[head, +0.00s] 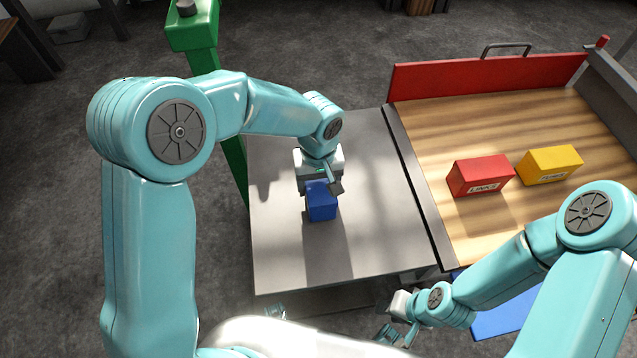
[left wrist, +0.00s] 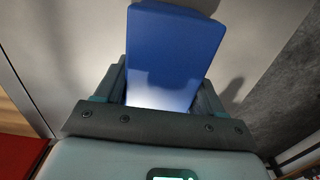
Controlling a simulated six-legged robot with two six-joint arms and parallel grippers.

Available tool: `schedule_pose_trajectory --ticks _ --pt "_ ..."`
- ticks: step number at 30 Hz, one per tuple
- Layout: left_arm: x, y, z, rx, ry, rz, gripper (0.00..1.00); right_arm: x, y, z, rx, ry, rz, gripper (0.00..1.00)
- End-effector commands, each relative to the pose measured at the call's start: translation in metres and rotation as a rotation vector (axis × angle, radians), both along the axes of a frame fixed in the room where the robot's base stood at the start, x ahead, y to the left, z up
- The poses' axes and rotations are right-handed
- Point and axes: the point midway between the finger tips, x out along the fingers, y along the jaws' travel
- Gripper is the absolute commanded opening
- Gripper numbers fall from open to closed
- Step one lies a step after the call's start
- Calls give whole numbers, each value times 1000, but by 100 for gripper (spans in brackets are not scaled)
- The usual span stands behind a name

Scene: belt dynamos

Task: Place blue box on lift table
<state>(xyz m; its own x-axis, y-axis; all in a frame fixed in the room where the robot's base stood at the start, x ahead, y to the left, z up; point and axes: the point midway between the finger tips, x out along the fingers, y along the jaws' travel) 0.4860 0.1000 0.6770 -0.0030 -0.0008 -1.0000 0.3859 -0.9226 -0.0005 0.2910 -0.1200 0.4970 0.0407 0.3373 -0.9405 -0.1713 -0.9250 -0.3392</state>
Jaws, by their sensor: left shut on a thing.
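The blue box (head: 321,205) is in my left gripper (head: 322,184), over the grey lift table (head: 385,225). The box also shows in the left wrist view (left wrist: 175,55), between the two fingers of the left gripper (left wrist: 165,85). The fingers are shut on it. I cannot tell whether the underside of the box touches the table top. My right gripper (head: 392,322) is low in the head view, near the front of the lift table and away from the box. Its fingers are too small and partly hidden to judge.
A green post (head: 195,35) stands left of the lift table. The rest of the lift table is bare.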

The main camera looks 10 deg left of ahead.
Motion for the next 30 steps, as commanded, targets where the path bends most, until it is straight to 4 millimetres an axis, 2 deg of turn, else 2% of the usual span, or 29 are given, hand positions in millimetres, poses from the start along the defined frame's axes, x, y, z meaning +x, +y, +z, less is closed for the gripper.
schedule_pose_trajectory --ticks 10,11,13,23,26,30 --pt "1 0 -4 -1 -4 0 13 0 0 -4 0 0 0 38" --pt "0 0 -4 0 -2 0 72 0 0 -4 0 0 0 38" --pt "0 0 -3 -1 -1 0 94 0 0 -3 0 0 0 38" --pt "0 0 1 0 -2 0 94 0 0 1 0 0 0 38" --pt "1 0 12 0 -4 0 94 0 0 4 0 0 0 38" --pt "1 0 43 -1 -7 0 94 0 0 11 0 0 0 38"
